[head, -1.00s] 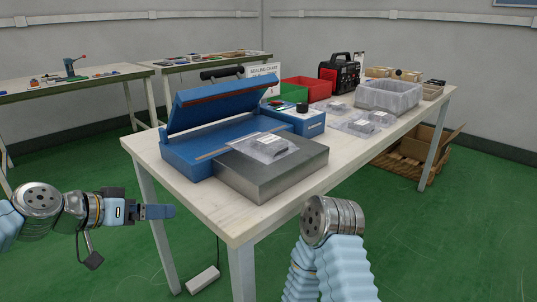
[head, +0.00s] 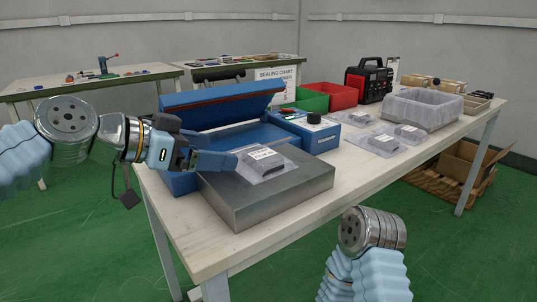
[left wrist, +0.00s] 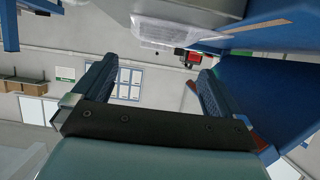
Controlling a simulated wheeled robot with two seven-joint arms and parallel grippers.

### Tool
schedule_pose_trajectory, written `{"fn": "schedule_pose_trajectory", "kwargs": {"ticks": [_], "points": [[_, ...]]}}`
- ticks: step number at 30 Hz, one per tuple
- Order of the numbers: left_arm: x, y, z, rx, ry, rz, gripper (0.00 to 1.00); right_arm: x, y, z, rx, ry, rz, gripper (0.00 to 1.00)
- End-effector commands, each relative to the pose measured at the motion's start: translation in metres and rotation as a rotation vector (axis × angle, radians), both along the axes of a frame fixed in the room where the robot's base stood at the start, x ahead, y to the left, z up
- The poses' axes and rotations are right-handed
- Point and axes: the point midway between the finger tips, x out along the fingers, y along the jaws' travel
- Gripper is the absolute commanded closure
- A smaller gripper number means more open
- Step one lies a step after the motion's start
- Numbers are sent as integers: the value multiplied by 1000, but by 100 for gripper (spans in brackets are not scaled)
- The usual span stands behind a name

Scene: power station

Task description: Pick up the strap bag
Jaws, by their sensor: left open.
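A clear bag with a dark item and a white label (head: 266,160) lies flat on the steel block (head: 290,200) in front of the blue sealer (head: 225,130). In the left wrist view the bag (left wrist: 165,30) shows at the top, beyond the fingers. My left gripper (head: 232,162) is open and empty, its fingertips at the bag's left edge in the head view; I cannot tell whether they touch it. The open fingers also show in the left wrist view (left wrist: 158,70). My right arm shows at lower right in the head view, but its gripper is out of view.
The sealer's lid (head: 220,103) is raised behind the bag. More clear bags (head: 384,143) lie farther right, by a translucent bin (head: 422,108). A green bin (head: 312,100) and a red bin (head: 330,94) stand behind. The white table's front strip is clear.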

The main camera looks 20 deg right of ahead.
Motion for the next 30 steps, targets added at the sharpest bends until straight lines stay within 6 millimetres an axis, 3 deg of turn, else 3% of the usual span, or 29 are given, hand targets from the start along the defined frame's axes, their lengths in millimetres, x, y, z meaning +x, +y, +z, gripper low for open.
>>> {"fn": "schedule_pose_trajectory", "kwargs": {"ticks": [6, 13, 20, 30], "points": [[13, -40, -14, -1, 3, -4, 0, -2, 4, 15, 7, 4, 7, 49], [21, -57, -23, 0, 2, -2, 0, -3, 6, 20, 9, 6, 10, 49], [34, -89, -34, 1, 1, -3, 0, -4, 10, 31, 15, 8, 18, 49], [38, -96, -40, 0, 1, 1, 2, -4, 11, 31, 16, 8, 19, 49]]}}
